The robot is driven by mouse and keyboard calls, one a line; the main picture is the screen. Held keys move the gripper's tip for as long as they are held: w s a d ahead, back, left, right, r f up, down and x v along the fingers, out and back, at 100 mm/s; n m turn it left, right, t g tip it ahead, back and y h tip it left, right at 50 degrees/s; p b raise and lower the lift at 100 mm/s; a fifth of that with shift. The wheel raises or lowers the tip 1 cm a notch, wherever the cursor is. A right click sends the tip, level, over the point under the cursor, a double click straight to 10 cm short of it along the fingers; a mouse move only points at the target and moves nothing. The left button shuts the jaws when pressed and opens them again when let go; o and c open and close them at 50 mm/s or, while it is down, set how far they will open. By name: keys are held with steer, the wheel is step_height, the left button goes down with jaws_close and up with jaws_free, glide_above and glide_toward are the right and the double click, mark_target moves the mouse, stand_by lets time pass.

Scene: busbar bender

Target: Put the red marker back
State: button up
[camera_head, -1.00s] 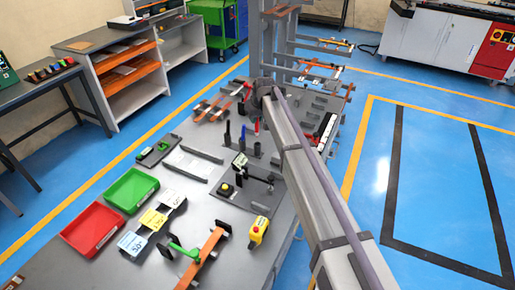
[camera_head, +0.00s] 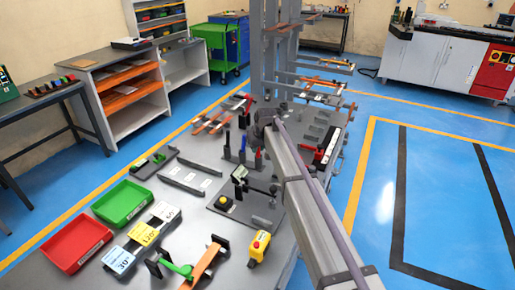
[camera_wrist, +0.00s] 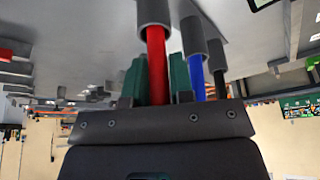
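The red marker (camera_wrist: 157,62) is between the two green fingers of my gripper (camera_wrist: 157,82) in the wrist view. The fingers lie close against both its sides and look shut on it. Its far end is inside a grey tube holder (camera_wrist: 154,14). The blue marker (camera_wrist: 195,72) and a black marker (camera_wrist: 220,82) stand in similar tubes beside it. In the camera_head view the red marker (camera_head: 258,155) shows as a small red piece at the right of the tube row. My gripper is mostly hidden behind my arm there.
A green bin (camera_head: 121,203) and a red bin (camera_head: 76,245) stand on the grey bench at left. A small fixture with a yellow button (camera_head: 224,200) and a yellow control box (camera_head: 259,247) are nearer. A metal rack (camera_head: 272,60) rises behind my arm.

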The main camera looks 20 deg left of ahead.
steer(key=o, duration=0.3)
steer(key=shift+o, duration=0.2)
steer(key=p+v, duration=1.2)
steer(key=v, duration=0.1)
steer(key=s+d+f+m+h, duration=0.15)
steer(key=s+d, duration=0.35)
steer(key=d, duration=0.7)
steer(key=s+d+m, duration=0.2)
steer(key=s+d, duration=0.2)
steer(key=d, duration=0.7)
steer(key=s+d+m+g+h, duration=0.1)
steer(key=s+d+m, duration=0.5)
steer(key=s+d, duration=1.6)
steer(key=shift+d+g+h, duration=0.35)
steer(key=shift+g, duration=0.55)
steer(key=shift+f+b, duration=0.65)
steer(key=shift+b, duration=0.15)
